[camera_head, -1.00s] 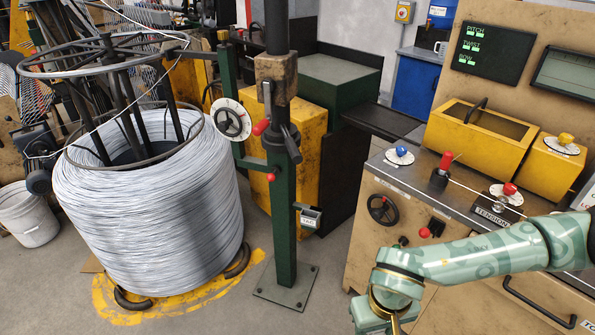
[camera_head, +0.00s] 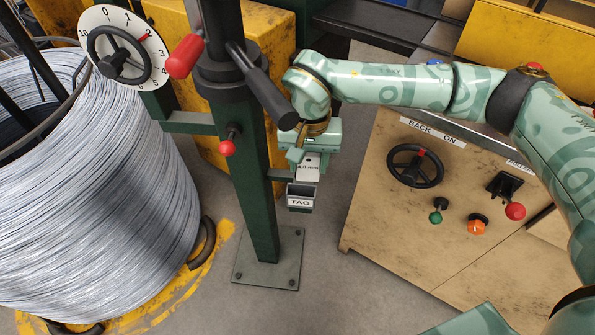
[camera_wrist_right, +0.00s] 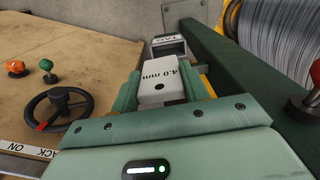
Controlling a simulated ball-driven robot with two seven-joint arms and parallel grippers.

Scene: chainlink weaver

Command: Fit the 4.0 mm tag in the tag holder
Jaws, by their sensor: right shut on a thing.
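The white 4.0 mm tag (camera_head: 308,168) is in my right gripper (camera_head: 306,156), just above the tag holder (camera_head: 300,198). The holder is a dark open-topped box labelled TAG, fixed to the side of the green post (camera_head: 258,190). In the right wrist view the tag (camera_wrist_right: 160,84) sits between the two green fingers (camera_wrist_right: 160,92), its "4.0 mm" print showing. The holder (camera_wrist_right: 167,45) shows just beyond the tag's far end. My left gripper is not in view.
A large wire coil (camera_head: 100,210) stands left of the post. A red-knobbed lever (camera_head: 228,145) and a dial (camera_head: 122,50) stick out near the post. At right is a wooden cabinet (camera_head: 400,235) with a black handwheel (camera_head: 415,166) and several knobs. The floor below the holder is clear.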

